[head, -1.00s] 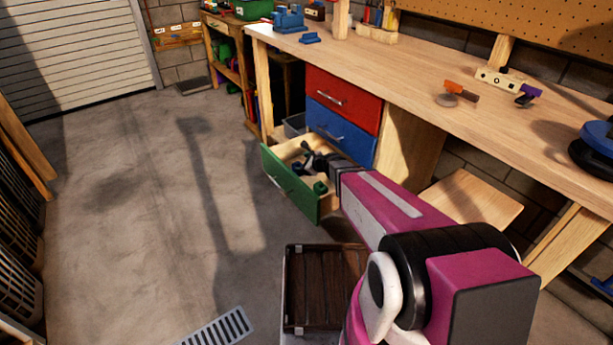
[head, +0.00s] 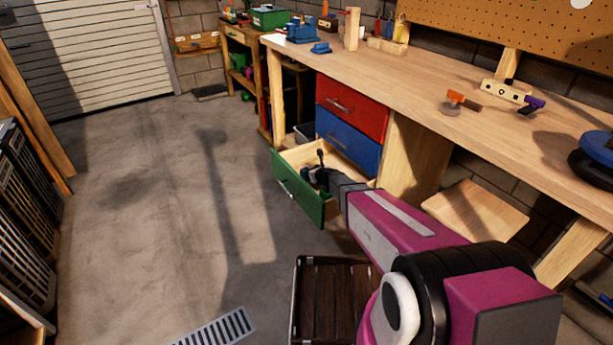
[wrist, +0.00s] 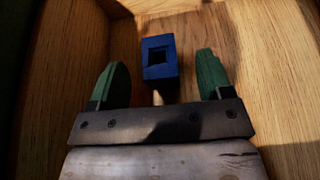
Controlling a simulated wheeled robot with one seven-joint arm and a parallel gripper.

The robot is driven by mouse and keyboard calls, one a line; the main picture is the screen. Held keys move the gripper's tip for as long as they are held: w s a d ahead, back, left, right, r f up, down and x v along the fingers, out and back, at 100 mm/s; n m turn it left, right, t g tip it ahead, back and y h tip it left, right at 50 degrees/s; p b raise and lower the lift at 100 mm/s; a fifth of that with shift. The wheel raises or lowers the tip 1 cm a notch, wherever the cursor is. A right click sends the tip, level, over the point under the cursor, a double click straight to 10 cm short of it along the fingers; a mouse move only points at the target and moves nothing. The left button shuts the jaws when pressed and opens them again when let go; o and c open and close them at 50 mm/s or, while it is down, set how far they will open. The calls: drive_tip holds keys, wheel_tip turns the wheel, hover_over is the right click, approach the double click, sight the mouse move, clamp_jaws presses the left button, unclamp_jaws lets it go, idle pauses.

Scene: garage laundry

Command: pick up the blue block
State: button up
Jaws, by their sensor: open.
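The blue block (wrist: 160,58) lies on the wooden floor of a drawer in the wrist view, with a dark square recess in its face. My gripper (wrist: 162,80) is open, with its two green fingertips apart. The block sits between and slightly beyond the fingertips, and I see no contact. In the head view my gripper (head: 318,170) is inside the open green drawer (head: 297,189). The block is not visible in the head view, where my gripper and the drawer front cover the drawer's inside.
A closed red drawer (head: 350,106) and a closed blue drawer (head: 346,141) are directly above the open one. The workbench (head: 425,75) runs overhead to the right. A dark slatted crate (head: 332,300) stands on the floor nearby. The concrete floor (head: 150,220) to the left is clear.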

drive_tip(key=x, duration=0.5)
drive_tip(key=shift+s+a+f, duration=0.1)
drive_tip(key=shift+s+f, duration=0.05)
drive_tip(key=c, duration=1)
